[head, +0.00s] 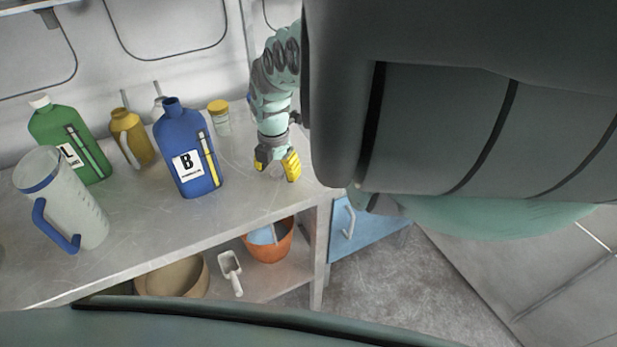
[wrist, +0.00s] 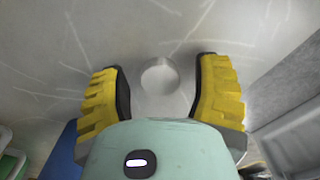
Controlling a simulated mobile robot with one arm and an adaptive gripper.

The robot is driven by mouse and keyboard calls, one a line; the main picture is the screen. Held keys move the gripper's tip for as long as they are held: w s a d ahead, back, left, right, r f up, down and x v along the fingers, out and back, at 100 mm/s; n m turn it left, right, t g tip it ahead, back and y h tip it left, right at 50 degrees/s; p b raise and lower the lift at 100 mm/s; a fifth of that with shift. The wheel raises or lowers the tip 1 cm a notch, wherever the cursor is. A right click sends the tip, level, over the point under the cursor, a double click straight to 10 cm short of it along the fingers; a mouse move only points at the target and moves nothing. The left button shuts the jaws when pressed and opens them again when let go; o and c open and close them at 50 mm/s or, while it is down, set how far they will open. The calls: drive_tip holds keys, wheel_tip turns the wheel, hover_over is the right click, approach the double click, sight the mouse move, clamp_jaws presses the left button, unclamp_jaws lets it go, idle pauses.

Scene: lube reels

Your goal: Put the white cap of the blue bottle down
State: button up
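The blue bottle (head: 186,150), labelled B, stands upright on the metal bench with its dark neck uncapped. My gripper (head: 277,165) points down at the bench to the right of the bottle. In the wrist view its yellow fingers (wrist: 160,92) are apart. A pale round thing, which looks like the white cap (wrist: 160,77), lies between them, with a visible gap on each side. It appears to rest on the bench surface, though its contact is hard to see. I cannot make out the cap in the head view.
A green bottle (head: 67,140) with a white cap, a clear jug (head: 75,205) with a blue handle, a yellow container (head: 131,137) and a yellow-lidded jar (head: 219,118) stand on the bench (head: 140,235). The bench's right end is close to my gripper.

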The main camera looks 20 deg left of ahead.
sight(279, 170)
wheel_tip(279, 170, up, 12)
drive_tip(key=p, duration=0.1)
drive_tip(key=shift+d+r+p, duration=0.15)
drive_tip(key=shift+r+p, duration=0.05)
drive_tip(key=shift+p, duration=0.1)
idle(0.5)
idle(0.4)
